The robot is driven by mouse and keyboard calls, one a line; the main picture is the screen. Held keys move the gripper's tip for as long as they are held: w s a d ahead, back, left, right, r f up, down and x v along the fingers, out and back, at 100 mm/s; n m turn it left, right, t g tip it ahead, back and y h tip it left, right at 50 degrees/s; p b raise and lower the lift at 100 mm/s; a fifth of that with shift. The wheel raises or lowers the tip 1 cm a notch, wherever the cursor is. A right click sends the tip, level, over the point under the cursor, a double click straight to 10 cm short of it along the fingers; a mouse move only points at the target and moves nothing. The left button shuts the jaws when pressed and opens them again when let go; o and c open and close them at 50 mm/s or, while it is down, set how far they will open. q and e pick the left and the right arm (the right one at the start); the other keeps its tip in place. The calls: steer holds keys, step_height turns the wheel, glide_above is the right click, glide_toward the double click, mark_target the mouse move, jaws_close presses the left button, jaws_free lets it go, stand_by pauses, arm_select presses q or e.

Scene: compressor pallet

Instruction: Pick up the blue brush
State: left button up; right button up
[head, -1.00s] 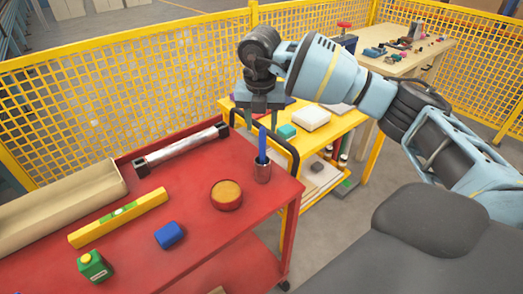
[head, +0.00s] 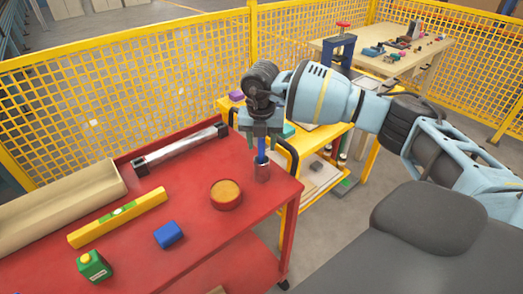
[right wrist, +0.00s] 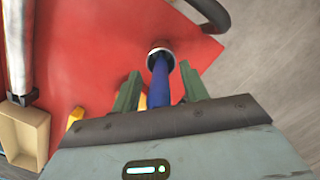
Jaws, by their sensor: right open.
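The blue brush (head: 261,151) stands in a small metal cup (head: 262,172) near the right edge of the red cart top (head: 205,240). Only its blue handle shows; its lower end is hidden in the cup. My right gripper (head: 261,140) is open directly above the cup, pointing down, with the top of the handle between its fingers. In the right wrist view the blue handle (right wrist: 160,83) runs between the two green-grey fingers, with a gap on both sides, down to the cup (right wrist: 161,55). My left gripper is not in view.
A dark handle rail (head: 293,160) borders the cart beside the cup. A yellow cart (head: 335,140) stands behind.

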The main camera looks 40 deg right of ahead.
jaws_close()
steer(key=shift+r, duration=0.2)
